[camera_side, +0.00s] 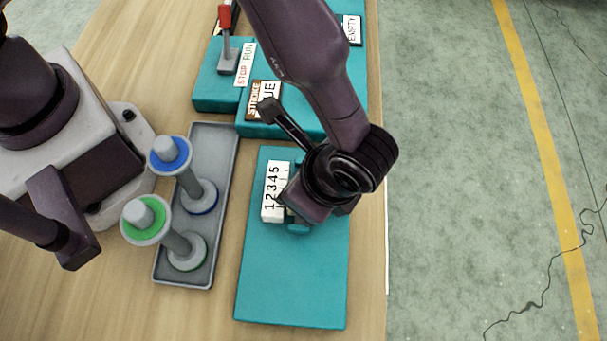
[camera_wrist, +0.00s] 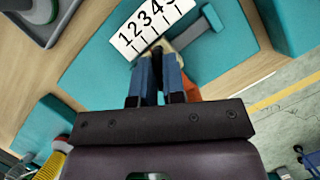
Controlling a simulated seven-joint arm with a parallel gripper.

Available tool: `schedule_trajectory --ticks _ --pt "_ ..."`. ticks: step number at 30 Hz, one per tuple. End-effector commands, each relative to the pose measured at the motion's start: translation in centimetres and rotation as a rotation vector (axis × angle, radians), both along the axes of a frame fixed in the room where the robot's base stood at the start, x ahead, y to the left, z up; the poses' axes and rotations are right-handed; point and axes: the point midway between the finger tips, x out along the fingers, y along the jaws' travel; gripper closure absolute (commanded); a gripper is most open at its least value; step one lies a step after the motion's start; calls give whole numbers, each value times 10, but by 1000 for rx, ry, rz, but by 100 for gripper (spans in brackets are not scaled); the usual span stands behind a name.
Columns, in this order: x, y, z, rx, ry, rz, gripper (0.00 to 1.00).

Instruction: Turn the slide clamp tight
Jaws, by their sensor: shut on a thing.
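The scale plate (camera_side: 275,190), white and numbered 1 to 5, stands on a long teal base (camera_side: 292,285). It also shows in the wrist view (camera_wrist: 145,25). My gripper (camera_side: 299,207) is down at the scale's right side in the side view. In the wrist view its blue fingers (camera_wrist: 161,68) are close together at the scale's edge, shut on the slide clamp, which they mostly hide. A grey-teal bar with a block end (camera_wrist: 204,25) runs away from the fingertips. How tight the clamp is cannot be seen.
Left of the base, a grey tray (camera_side: 226,160) holds two grey spools, one with a blue ring (camera_side: 170,155) and one with a green ring (camera_side: 146,219). Behind are teal blocks with a red-handled lever (camera_side: 226,40) and label plates (camera_side: 264,100). The base's near half is clear.

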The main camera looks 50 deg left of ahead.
Motion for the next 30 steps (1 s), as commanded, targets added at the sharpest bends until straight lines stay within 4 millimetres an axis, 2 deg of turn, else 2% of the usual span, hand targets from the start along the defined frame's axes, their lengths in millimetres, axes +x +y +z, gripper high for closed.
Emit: schedule_trajectory --ticks 21,30 --pt "-3 0 2 1 -1 -677 100" --pt "-3 1 1 1 -1 -901 100"
